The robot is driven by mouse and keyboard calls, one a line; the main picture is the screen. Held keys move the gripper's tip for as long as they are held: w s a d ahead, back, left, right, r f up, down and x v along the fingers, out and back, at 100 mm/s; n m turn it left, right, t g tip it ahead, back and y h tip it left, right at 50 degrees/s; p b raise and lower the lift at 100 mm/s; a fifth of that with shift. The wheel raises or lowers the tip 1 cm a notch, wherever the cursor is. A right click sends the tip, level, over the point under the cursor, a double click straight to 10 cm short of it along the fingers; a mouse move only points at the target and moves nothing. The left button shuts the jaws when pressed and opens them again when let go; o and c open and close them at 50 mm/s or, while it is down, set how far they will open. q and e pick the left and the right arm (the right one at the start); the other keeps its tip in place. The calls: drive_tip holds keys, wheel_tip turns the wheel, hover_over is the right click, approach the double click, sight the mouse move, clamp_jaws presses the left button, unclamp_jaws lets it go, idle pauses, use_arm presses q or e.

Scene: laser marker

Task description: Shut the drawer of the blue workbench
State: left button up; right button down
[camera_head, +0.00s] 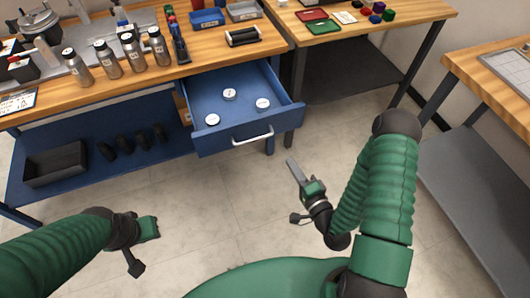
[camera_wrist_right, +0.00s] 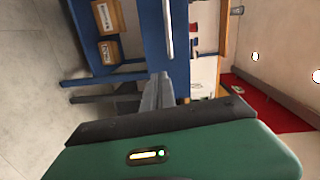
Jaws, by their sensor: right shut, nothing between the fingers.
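The blue workbench (camera_head: 100,105) has a wooden top, and its blue drawer (camera_head: 215,141) stands pulled out. Three white round items lie in the drawer. The drawer front has a pale bar handle (camera_head: 253,137), which also shows near the top of the right wrist view (camera_wrist_right: 167,28). My right gripper (camera_head: 292,162) is shut and empty, below and to the right of the handle, apart from it. Its closed fingers (camera_wrist_right: 158,88) point toward the blue front in the right wrist view. My left gripper (camera_head: 150,228) is low at left, away from the drawer; its fingers are not clear.
Several metal bottles (camera_head: 108,58) stand on the bench top. A dark bin (camera_head: 55,164) sits on its lower shelf. A second table (camera_head: 345,25) holds small trays, and another table (camera_head: 500,82) stands at right. The floor before the drawer is clear.

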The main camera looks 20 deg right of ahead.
drive_tip(key=s+m, duration=0.1)
drive_tip(key=m, duration=0.1)
drive_tip(key=b, duration=0.4)
approach(275, 126)
drive_tip(key=shift+t+h, duration=0.4)
drive_tip(key=w, duration=0.2)
drive_tip(key=w+b, duration=0.1)
drive_tip(key=w, duration=0.2)
drive_tip(key=shift+w+a+f, duration=0.35)
drive_tip(key=shift+a+f, duration=0.05)
drive_tip(key=shift+w+d, duration=0.2)
drive_tip(key=shift+w, duration=0.4)
drive_tip(key=shift+a, duration=0.15)
drive_tip(key=shift+w, duration=0.1)
